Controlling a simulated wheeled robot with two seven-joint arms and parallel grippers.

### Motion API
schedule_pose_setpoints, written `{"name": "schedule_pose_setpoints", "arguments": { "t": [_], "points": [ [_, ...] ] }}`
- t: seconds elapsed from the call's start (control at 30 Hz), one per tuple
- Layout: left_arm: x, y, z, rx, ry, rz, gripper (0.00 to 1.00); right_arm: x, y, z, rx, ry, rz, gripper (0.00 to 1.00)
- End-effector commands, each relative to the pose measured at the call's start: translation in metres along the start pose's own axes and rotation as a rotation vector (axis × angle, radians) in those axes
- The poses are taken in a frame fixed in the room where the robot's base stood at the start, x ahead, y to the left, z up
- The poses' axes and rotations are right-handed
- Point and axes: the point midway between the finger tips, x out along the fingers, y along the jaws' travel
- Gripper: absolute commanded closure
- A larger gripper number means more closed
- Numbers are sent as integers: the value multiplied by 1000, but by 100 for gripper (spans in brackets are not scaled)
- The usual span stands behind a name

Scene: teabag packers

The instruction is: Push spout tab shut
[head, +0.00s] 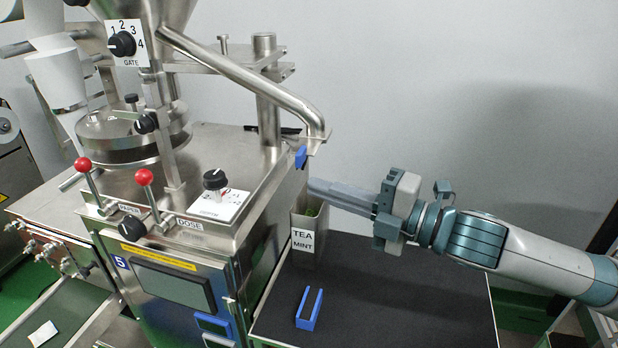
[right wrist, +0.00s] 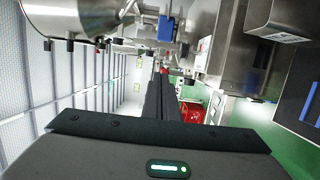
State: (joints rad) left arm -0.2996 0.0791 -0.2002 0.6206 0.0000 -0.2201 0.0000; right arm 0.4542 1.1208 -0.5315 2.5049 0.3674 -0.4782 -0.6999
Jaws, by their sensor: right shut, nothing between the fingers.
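The steel spout (head: 316,130) slopes down to the right from the hopper. A small blue tab (head: 301,156) sits at its lower end, and a blue piece that looks like this tab shows in the right wrist view (right wrist: 165,28). My right gripper (head: 312,185) comes in from the right with its long fingers together and empty. In the head view its tips are just below and right of the tab, with a small gap showing. Whether the tab is open or shut is hard to tell. My left gripper is not in view.
A steel bin labelled TEA MINT (head: 303,255) stands under the spout, just below my right fingers. A blue U-shaped piece (head: 309,309) lies on the black table top (head: 400,310). The steel machine (head: 170,255) with red-knobbed levers (head: 144,177) fills the left. The wall side is clear.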

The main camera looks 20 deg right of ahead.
Motion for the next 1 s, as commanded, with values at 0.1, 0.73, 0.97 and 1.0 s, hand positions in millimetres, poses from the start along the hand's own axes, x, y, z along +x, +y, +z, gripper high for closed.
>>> {"name": "schedule_pose_setpoints", "arguments": {
  "t": [0.1,0.73,0.97,1.0],
  "points": [
    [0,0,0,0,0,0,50,15,2,0,3,1,5,100],
    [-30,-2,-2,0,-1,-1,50,55,1,37,1,0,-1,100],
    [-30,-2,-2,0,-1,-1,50,56,0,38,1,1,0,100],
    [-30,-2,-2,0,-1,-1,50,56,0,38,1,1,0,100]
  ]
}}
